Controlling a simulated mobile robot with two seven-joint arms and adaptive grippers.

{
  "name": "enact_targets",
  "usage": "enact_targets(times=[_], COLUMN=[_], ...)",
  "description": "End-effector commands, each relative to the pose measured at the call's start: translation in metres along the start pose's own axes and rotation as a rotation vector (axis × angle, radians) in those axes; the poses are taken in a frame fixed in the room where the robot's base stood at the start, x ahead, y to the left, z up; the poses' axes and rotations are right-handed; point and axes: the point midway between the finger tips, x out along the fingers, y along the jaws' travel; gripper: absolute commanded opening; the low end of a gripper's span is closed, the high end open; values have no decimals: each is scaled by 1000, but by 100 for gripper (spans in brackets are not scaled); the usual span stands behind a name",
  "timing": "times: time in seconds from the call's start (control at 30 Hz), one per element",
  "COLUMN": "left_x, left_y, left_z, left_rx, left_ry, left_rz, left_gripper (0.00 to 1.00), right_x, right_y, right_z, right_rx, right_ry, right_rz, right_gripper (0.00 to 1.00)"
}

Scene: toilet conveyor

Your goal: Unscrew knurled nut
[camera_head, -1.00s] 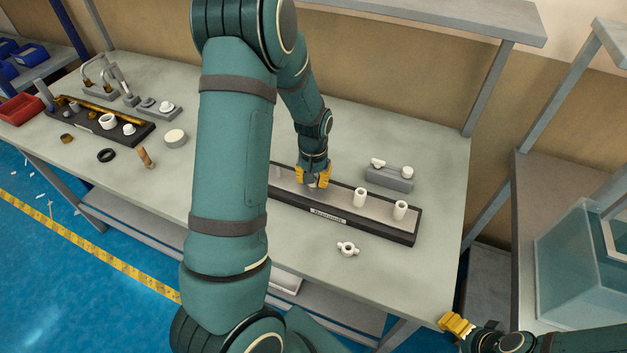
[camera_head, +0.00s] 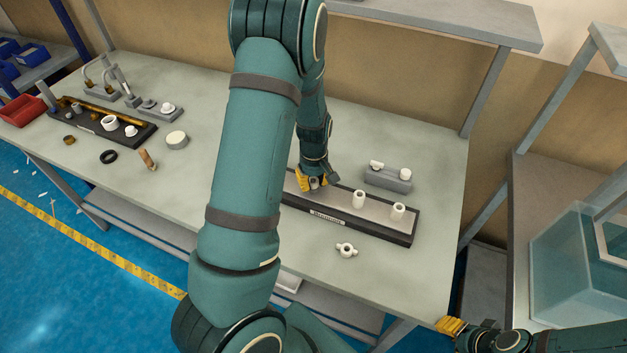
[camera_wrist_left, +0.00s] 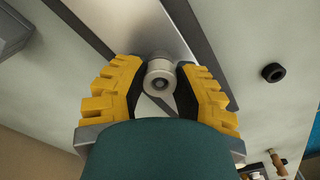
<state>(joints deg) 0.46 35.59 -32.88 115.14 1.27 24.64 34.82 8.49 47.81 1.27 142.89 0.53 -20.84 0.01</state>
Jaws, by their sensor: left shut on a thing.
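My left gripper (camera_head: 311,182) points down at the left part of a black-edged fixture board (camera_head: 376,231) on the bench. In the left wrist view its yellow fingers (camera_wrist_left: 160,84) are shut on a round grey metal piece (camera_wrist_left: 160,70), apparently the knurled nut, one finger on each side. The fixture's metal plate (camera_wrist_left: 125,20) lies just below it. Whether the nut is still on a thread is hidden. My right gripper (camera_head: 452,326) is at the lower right, off the bench's front corner; its opening is too small to judge.
Two white sleeves (camera_head: 358,199) stand on the board's right part. A white wing nut (camera_head: 346,250) lies in front, a grey block (camera_head: 389,178) behind. A black ring (camera_head: 108,156), brown peg (camera_head: 147,159) and second fixture (camera_head: 137,135) are left. My left upper arm covers the bench's middle.

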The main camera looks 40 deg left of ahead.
Motion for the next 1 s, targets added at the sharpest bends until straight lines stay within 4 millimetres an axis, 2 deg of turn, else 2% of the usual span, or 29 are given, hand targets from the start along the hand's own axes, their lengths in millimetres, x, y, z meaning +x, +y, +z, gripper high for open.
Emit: enact_targets(times=[0.03,0.47,1.0], left_x=[1,1,-1], left_y=[1,2,4], left_z=[5,4,3], left_rx=[-20,-64,-470], left_ry=[-9,-8,-5], left_rz=[-5,-2,0], left_gripper=[0,0,0], right_x=[-2,-4,-25], right_y=[-1,-4,-12], right_z=[-1,-4,-6], right_rx=[0,-3,-3], right_ry=[2,9,10], right_rz=[-1,-4,-5], right_gripper=[47,47,47])
